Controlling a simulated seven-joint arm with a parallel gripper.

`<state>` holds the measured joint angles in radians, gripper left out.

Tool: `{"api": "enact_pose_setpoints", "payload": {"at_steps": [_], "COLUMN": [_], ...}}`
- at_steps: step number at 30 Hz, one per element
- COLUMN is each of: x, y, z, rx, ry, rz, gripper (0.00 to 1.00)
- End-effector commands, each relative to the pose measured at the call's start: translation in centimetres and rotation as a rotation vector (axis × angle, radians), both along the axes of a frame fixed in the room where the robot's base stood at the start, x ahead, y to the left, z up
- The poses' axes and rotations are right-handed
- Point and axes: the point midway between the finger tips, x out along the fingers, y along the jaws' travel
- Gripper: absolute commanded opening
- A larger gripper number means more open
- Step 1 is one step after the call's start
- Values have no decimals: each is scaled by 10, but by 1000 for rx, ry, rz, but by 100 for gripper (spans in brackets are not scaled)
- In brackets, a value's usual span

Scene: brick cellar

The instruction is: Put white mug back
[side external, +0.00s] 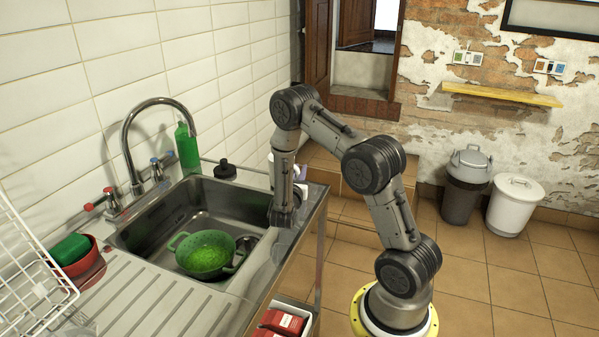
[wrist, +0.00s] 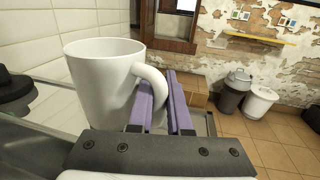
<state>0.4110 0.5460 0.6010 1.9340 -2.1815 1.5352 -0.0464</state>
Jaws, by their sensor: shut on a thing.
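The white mug (wrist: 100,85) is upright and large in the left of the wrist view, its handle (wrist: 154,80) pointing right. My gripper (wrist: 161,92) is shut on the handle with its purple fingers. In the side external view my gripper (side external: 301,173) is at the far right corner of the sink unit. The mug is mostly hidden behind my arm there, with a small white part (side external: 271,160) showing. I cannot tell whether the mug's base touches the surface below it.
A green pot (side external: 205,252) sits in the metal sink (side external: 215,205). A black-topped object (side external: 225,170), a green bottle (side external: 187,148) and the tap (side external: 150,102) stand behind. A red bowl (side external: 85,265) and a white dish rack (side external: 30,270) are at left. The ribbed drainboard (side external: 160,305) looks mostly clear.

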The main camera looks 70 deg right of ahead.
Motion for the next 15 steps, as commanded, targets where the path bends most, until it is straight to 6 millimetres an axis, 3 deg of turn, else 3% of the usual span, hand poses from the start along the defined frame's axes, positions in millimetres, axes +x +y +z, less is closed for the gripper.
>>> {"api": "enact_pose_setpoints", "payload": {"at_steps": [13,14,15], "x": [1,0,0], "y": [0,0,0], "z": [-5,-5,-5], "rx": [-3,-2,-2], "ry": [-3,-1,-1], "rz": [1,1,1], "gripper": [0,22,29]}}
